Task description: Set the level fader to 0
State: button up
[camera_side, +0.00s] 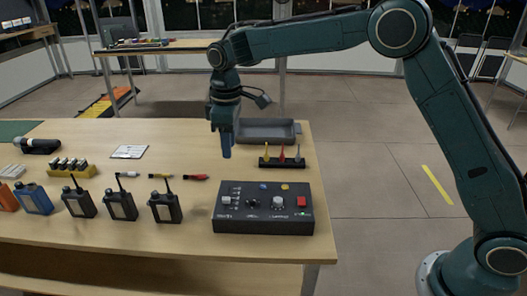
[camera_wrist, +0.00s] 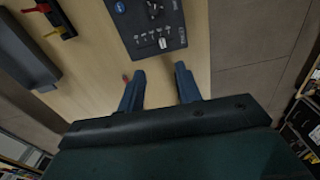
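The black control box (camera_side: 263,222) sits near the table's right end. Its white fader cap (camera_side: 226,200) is at the left of the sloped panel, with small markings beside it. In the wrist view the same white cap (camera_wrist: 162,43) shows near the panel's lower edge, next to a row of marks too small to read. My gripper (camera_side: 226,155) hangs pointing down above the table, behind and left of the box in the side view. In the wrist view its two blue fingers (camera_wrist: 159,72) are apart with nothing between them, clear of the fader.
The box also has a dark knob (camera_side: 252,203), a pale knob (camera_side: 278,202) and a red button (camera_side: 301,202). A stand with coloured upright tools (camera_side: 281,162) and a grey tray (camera_side: 268,137) are behind it. Several radios (camera_side: 120,205) stand left.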

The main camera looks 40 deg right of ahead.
aim_at(226, 198)
jog(key=f, duration=0.1)
jog(key=w+a+f, duration=0.1)
jog(key=shift+w+a+f+n, duration=0.2)
jog(key=shift+a+f+n, duration=0.1)
jog(key=shift+f, duration=0.1)
jog(key=shift+d+f, duration=0.1)
jog(key=shift+f, duration=0.05)
notch_tip(226, 198, down, 13)
jog(key=shift+f, duration=0.2)
dwell(0.4)
grip_shut()
